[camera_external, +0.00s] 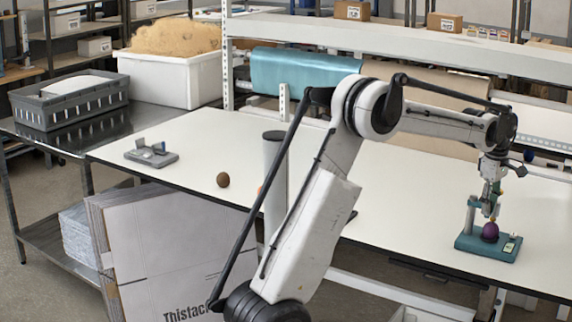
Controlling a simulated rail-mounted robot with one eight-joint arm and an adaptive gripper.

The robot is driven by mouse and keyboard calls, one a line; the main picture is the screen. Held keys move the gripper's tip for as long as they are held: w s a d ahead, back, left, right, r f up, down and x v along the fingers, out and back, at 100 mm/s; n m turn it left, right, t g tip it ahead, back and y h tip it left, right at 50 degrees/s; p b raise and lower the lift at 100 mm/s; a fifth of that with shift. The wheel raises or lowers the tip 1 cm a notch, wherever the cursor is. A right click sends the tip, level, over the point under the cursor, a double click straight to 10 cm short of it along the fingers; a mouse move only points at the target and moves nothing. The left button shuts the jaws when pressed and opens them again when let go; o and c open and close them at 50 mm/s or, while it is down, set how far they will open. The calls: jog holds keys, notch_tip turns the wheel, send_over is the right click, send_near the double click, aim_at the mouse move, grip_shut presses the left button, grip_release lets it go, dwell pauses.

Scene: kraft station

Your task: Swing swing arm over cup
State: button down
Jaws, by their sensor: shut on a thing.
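A small teal fixture (488,247) stands on the white table at the right, with an upright post (471,214) on its left side. A purple rounded thing (490,232) sits on its base; I cannot tell whether this is the cup or something in it. My gripper (491,207) points down at the top of the fixture, just above the purple thing. It is shut on what appears to be the swing arm at the post's top. The jaws and wrist hide most of that part.
A brown ball (222,180) and a grey device (151,154) lie on the white table (190,140) to the left. A raised white shelf (360,38) runs along the back, with a blue roll (300,72) below it. The tabletop between ball and device is clear.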

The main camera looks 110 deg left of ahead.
jog(key=shift+r, duration=0.1)
dwell(0.4)
jog(key=c, duration=1.7)
grip_release()
jog(key=shift+a, duration=0.1)
jog(key=shift+c, duration=0.2)
notch_tip(320, 180, up, 12)
